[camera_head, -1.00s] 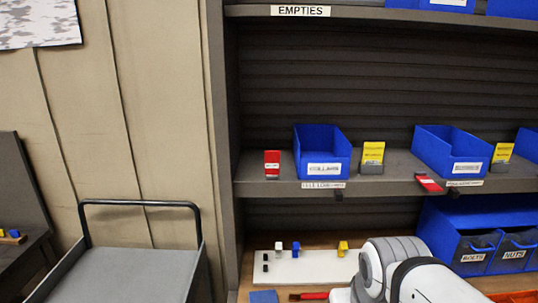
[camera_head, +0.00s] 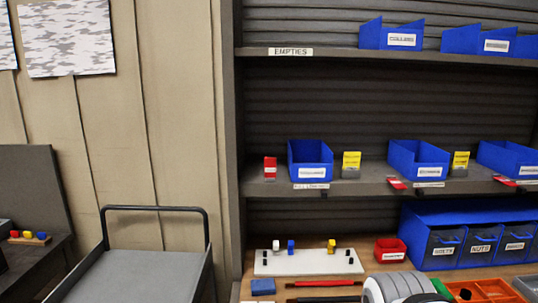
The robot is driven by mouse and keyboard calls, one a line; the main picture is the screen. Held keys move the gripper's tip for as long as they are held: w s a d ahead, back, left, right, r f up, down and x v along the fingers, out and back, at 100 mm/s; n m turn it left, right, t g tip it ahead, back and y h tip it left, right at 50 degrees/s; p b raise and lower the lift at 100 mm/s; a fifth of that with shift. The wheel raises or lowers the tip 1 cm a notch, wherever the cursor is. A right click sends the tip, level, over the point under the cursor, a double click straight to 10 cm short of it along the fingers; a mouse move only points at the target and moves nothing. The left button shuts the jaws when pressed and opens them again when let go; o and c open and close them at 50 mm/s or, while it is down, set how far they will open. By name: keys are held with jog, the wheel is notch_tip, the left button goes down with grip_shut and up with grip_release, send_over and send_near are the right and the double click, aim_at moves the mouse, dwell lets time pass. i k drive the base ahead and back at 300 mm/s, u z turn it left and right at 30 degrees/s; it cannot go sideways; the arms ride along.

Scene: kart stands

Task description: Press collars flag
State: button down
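The bin lettered like COLLARS is a blue open bin (camera_head: 310,173) on the middle shelf. A red flag (camera_head: 270,169) stands upright just left of it, apart from the bin. A yellow card (camera_head: 351,164) stands in a dark holder to its right. Another red flag (camera_head: 397,183) lies tilted down over the shelf's front edge, by the neighbouring blue bin (camera_head: 418,161). Part of my white and grey arm shows at the bottom right; my gripper is not in view.
The middle shelf (camera_head: 374,185) has a dark front edge. Below, the bench holds a white board (camera_head: 310,268) with pegs, a red bin (camera_head: 390,250) and blue drawers (camera_head: 470,215). A grey cart (camera_head: 150,266) stands at the left. The air before the red flag is clear.

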aim_at(270, 163)
jog(key=u, duration=0.25)
jog(key=i, duration=1.1)
jog(key=u, duration=0.15)
